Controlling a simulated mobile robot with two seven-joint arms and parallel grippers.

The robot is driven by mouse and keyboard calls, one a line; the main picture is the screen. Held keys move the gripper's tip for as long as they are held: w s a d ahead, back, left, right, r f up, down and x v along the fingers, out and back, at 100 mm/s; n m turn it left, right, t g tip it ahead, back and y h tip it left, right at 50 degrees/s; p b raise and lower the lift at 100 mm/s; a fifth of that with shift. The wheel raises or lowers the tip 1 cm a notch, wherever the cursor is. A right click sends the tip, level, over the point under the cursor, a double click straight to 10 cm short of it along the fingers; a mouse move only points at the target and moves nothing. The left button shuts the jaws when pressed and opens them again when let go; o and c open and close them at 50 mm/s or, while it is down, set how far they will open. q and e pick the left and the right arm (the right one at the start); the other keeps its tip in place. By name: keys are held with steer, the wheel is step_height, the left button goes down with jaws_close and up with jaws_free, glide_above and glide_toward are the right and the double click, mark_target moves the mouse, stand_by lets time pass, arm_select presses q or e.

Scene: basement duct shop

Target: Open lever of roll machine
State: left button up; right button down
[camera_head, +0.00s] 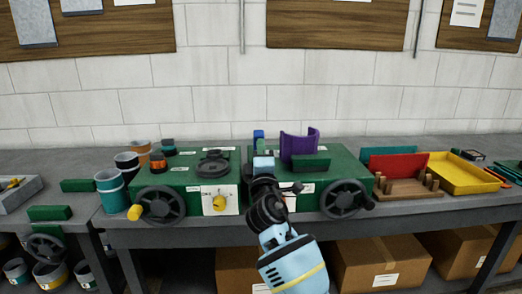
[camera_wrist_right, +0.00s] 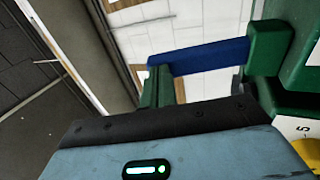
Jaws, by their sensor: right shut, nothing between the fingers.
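The green roll machine (camera_head: 228,168) stands on the grey bench, with dark handwheels and a yellow knob (camera_head: 219,203) on a white dial plate. A small upright blue part (camera_head: 258,140) rises at its middle; I cannot tell if this is the lever. In the wrist view a blue bar (camera_wrist_right: 200,57) spans two green posts, the nearer one (camera_wrist_right: 268,45) at right. My right gripper (camera_head: 263,165) is in front of the machine's middle, just below the blue part. It is shut and empty; its fingertips are hard to make out. My left gripper is out of view.
A purple curved sheet (camera_head: 299,146) stands on the machine's right part. Pots and a teal can (camera_head: 111,191) are at left. Cardboard boxes (camera_head: 380,266) sit below the bench.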

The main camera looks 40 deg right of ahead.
steer(key=x, duration=0.7)
steer(key=shift+r+b, duration=0.25)
steer(key=shift+b, duration=0.15)
steer(key=shift+w+d+r, duration=0.1)
steer(key=shift+w+r, duration=0.05)
steer(key=shift+w, duration=0.1)
steer(key=shift+w+d+r+p, duration=0.2)
steer(key=shift+w+d+p, duration=0.15)
steer(key=shift+w, duration=0.15)
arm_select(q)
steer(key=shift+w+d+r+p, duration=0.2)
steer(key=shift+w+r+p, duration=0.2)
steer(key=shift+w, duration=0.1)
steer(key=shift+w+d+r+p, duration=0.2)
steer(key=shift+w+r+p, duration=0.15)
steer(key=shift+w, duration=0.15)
arm_select(e)
steer(key=shift+w+d+f+g+y, duration=0.15)
steer(key=shift+w+d+g, duration=0.2)
steer(key=shift+w, duration=0.25)
steer(key=shift+w+d+g+y, duration=0.15)
steer(key=shift+w+d+g, duration=0.1)
steer(key=shift+w+d, duration=0.3)
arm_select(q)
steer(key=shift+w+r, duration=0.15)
arm_select(e)
steer(key=shift+w+a, duration=0.1)
steer(key=shift+w, duration=0.05)
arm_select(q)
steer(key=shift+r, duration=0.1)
